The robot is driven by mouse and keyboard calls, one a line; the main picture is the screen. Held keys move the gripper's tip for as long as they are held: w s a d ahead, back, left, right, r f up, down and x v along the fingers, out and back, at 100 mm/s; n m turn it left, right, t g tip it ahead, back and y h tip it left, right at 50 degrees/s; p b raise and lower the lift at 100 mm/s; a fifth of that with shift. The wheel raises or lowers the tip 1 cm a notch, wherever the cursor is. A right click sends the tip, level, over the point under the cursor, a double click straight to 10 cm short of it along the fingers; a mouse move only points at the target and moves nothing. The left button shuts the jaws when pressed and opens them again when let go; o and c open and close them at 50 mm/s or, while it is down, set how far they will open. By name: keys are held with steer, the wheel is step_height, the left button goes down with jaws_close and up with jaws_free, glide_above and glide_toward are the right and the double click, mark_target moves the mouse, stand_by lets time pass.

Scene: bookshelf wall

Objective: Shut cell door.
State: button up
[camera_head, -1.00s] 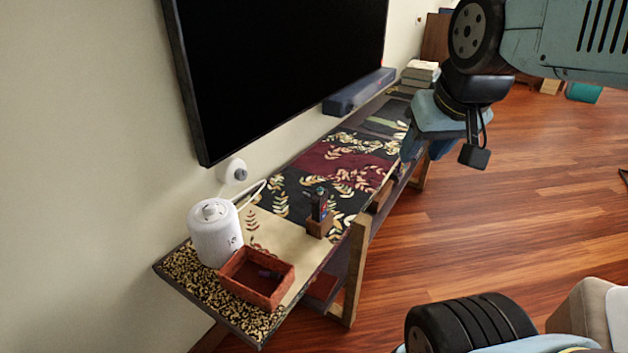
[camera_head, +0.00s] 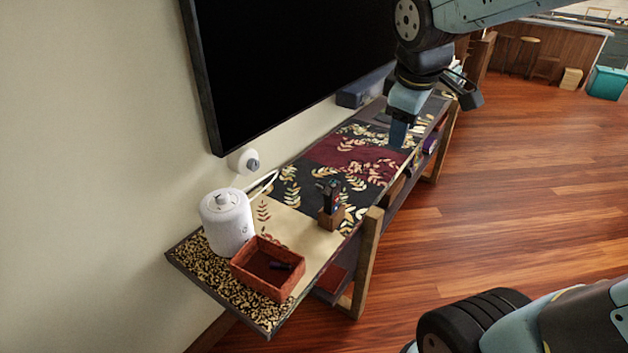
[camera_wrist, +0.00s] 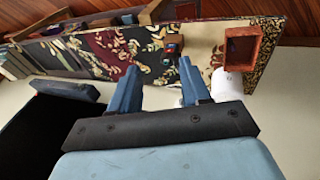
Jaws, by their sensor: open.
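I see no cell door that I can make out in either view. A long low bench (camera_head: 295,232) with a patterned top runs along the wall, and its open shelf space shows under the front edge. My gripper (camera_head: 399,132) hangs over the far half of the bench top. In the wrist view, the two blue fingers of my gripper (camera_wrist: 158,84) are apart with nothing between them. The bench (camera_wrist: 83,62) appears beyond the fingers, with shelf compartments along its upper edge. Much of the shelf front is hidden or seen at a steep angle.
A black screen (camera_head: 290,65) hangs above the bench. A white canister (camera_head: 226,222), a red-brown tray (camera_head: 268,268) and a small wooden holder (camera_head: 331,213) stand on the near end. A bench leg (camera_head: 367,262) stands at the front. The wooden floor (camera_head: 530,180) at right is clear.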

steer(key=w+a+f+n+h, duration=0.1)
steer(key=w+a+f+n, duration=0.4)
steer(key=w+a+n, duration=0.3)
steer(key=n, duration=1)
glide_toward(323, 188)
steer(key=a+x, duration=0.1)
steer(key=x, duration=0.6)
steer(key=shift+w+g+h, duration=0.3)
steer(key=shift+w+h, duration=0.05)
steer(key=shift+h, duration=0.05)
steer(key=shift+a, duration=0.1)
